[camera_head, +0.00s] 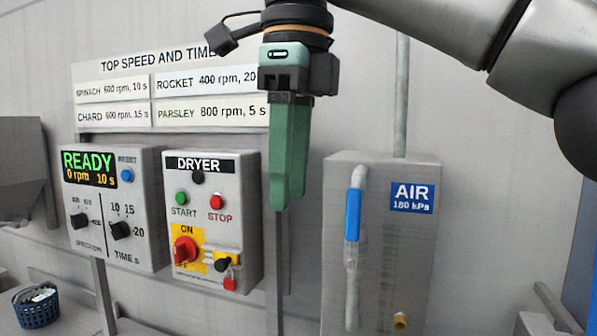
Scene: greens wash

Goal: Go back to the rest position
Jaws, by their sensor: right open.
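My right gripper (286,202) hangs in the upper middle of the view with its green fingers pointing down. The fingers show nearly edge-on and overlap; they are open and nothing shows between them. The gripper is in front of the wall, between the dryer panel (245,215) and the air box (385,265), and hides part of the sign (140,65). I cannot tell whether it touches anything, but it looks apart. My left gripper is not in view.
A control box with a READY display (90,168) showing 0 rpm and 10 s stands at left. The dryer panel has a red switch (186,249) and small padlock (230,283). A blue lever (353,215) stands upright on the air box. A blue basket (37,310) sits lower left.

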